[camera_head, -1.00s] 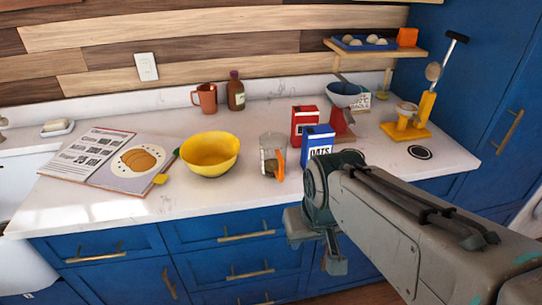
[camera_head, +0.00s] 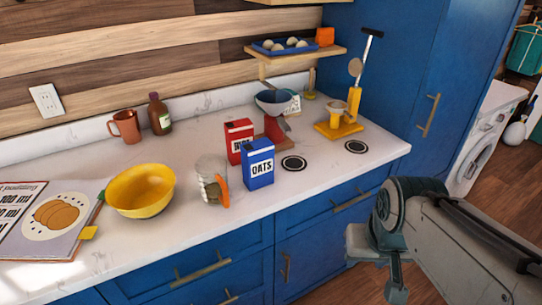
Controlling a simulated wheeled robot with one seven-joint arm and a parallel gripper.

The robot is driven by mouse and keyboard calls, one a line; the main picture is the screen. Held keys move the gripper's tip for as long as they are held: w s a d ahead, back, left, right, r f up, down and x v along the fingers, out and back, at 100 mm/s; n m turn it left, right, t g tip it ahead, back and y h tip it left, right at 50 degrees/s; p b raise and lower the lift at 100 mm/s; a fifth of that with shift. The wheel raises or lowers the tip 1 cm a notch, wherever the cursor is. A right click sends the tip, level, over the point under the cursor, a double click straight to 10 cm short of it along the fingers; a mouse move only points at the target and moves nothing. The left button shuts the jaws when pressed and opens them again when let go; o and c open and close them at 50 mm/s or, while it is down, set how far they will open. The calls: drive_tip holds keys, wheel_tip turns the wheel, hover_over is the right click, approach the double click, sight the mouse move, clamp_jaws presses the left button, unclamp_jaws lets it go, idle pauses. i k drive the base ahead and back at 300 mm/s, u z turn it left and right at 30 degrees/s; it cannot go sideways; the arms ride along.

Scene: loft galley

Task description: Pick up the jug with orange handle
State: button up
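The jug with the orange handle (camera_head: 209,171) is a small clear vessel standing upright on the white counter, between the yellow bowl and the blue oats box. Its orange handle faces the front right, and something brownish shows inside or behind the clear wall. My gripper (camera_head: 377,262) is at the lower right, in front of the blue cabinets and well apart from the jug. It is partly hidden by my arm, and its fingers are too unclear to tell whether they are open. Nothing is seen held in it.
A blue oats box (camera_head: 258,164) stands close right of the jug, with a red box (camera_head: 238,140) behind. A yellow bowl (camera_head: 140,191) is to its left. A scale with a blue bowl (camera_head: 273,104) stands behind the boxes. Counter in front of the jug is clear.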

sight(211, 169)
drive_tip(key=z, duration=0.55)
drive_tip(key=i, duration=1.2)
drive_tip(key=u, duration=2.35)
